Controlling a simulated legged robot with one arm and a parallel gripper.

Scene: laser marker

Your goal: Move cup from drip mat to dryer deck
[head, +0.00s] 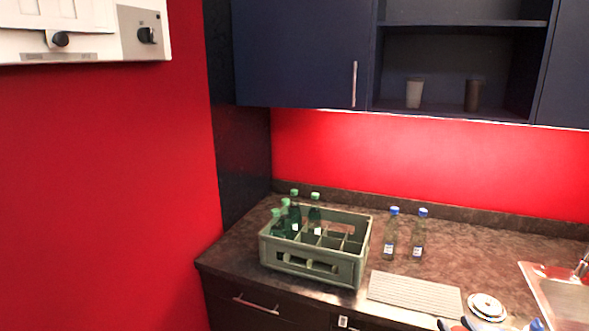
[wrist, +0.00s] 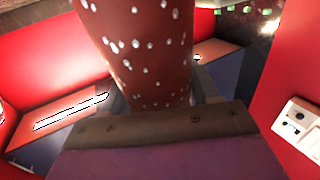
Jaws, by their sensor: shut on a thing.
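A dark red cup with white dots (wrist: 140,45) fills the upper middle of the wrist view. My gripper (wrist: 155,112) is shut on it, with the jaws at its two sides; the far end of the cup runs out of the picture. The cup is not clearly seen in the head view. A grey ribbed mat (head: 415,292), which looks like the drip mat, lies bare on the counter in the head view. I cannot make out a dryer deck for certain in either view.
A green crate (head: 310,266) with several bottles stands left on the counter (head: 470,260). Two clear bottles, left (head: 390,235) and right (head: 418,236), stand behind the mat. A round metal object (head: 487,306) and a sink (head: 560,293) are right. A white appliance (head: 85,45) is upper left.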

